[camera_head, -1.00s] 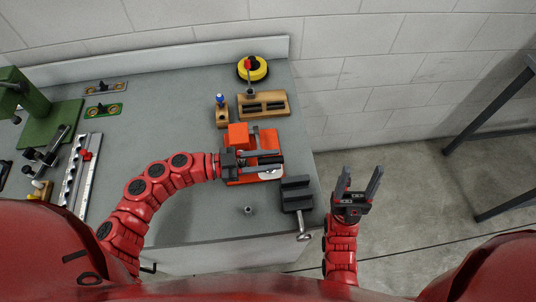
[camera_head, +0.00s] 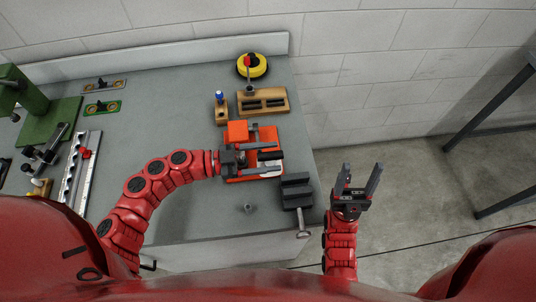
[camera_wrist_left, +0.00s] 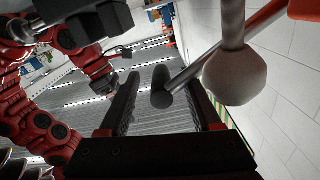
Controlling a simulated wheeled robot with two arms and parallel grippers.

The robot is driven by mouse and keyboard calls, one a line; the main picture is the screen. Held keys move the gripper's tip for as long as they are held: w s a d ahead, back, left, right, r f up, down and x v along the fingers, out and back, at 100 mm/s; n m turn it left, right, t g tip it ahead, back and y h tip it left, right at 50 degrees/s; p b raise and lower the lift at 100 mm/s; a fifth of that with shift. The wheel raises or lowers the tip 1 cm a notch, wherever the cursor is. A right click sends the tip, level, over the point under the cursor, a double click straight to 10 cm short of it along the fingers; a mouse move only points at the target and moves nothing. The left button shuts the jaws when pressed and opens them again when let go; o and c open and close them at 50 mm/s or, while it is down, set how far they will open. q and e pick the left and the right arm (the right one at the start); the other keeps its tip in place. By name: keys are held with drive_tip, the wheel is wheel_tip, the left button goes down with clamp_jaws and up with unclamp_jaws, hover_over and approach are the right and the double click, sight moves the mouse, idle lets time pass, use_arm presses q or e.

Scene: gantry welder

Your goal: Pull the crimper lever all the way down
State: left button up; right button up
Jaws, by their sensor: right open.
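The orange crimper (camera_head: 267,135) sits near the right edge of the bench, with a raised orange block at its left. My left gripper (camera_head: 268,158) is over its front part, fingers pointing right. A short black handle (camera_head: 270,155) shows by the fingers. In the left wrist view my left gripper (camera_wrist_left: 162,108) is open. A dark rod end (camera_wrist_left: 163,98) lies in the gap between its fingers, with room on both sides. A pale rounded knob (camera_wrist_left: 233,75) hangs at the right, nearer the camera. My right gripper (camera_head: 360,182) is open and empty, right of the bench.
A dark grey clamp or vise (camera_head: 297,192) stands at the bench's front right corner, close to the crimper. A wooden block (camera_head: 263,102) and a yellow round item (camera_head: 259,70) are behind it. The bench left of my left arm is partly clear.

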use_arm(q)
drive_tip(key=s+a, duration=0.1)
drive_tip(key=a, duration=0.7)
drive_tip(key=s+a, duration=0.2)
drive_tip(key=a, duration=0.7)
drive_tip(key=shift+s+p, duration=0.25)
drive_tip(key=shift+p, duration=0.2)
